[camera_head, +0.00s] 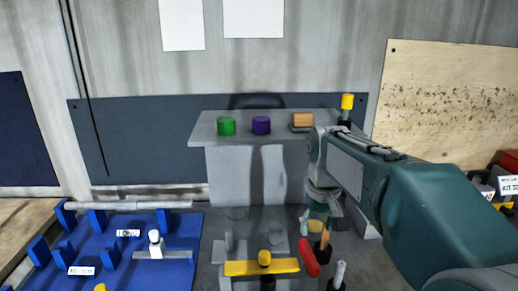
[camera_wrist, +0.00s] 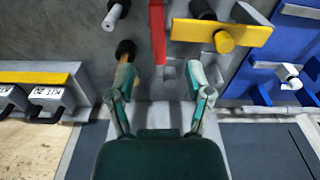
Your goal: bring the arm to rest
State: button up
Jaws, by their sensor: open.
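My gripper (camera_wrist: 162,88) is open in the wrist view, its two green-grey fingers spread apart with nothing between them. In the head view my arm reaches in from the lower right and the gripper (camera_head: 318,222) hangs down, partly hidden by its own links. It is above the grey surface in front of the grey block (camera_head: 220,170). A wooden-handled tool (camera_head: 324,240) stands close by the gripper; in the wrist view it shows beside the left finger (camera_wrist: 123,72). I cannot tell whether they touch.
A green cylinder (camera_head: 226,126), a purple cylinder (camera_head: 261,125) and an orange block (camera_head: 302,120) stand on the block's top. A red bar (camera_head: 309,257) and a yellow bar (camera_head: 240,268) lie in front. A blue fixture board (camera_head: 185,275) is left; kit boxes (camera_head: 486,186) are right.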

jog(key=s+f+t, duration=0.1)
jog(key=s+t, duration=0.1)
jog(key=s, duration=0.7)
jog(key=s+f+m+t, duration=0.1)
jog(key=s+f+t, duration=0.1)
jog(key=s, duration=0.8)
jog(key=shift+s+a+f+t, duration=0.25)
jog(key=shift+a+t, duration=0.1)
jog(key=shift+t, duration=0.15)
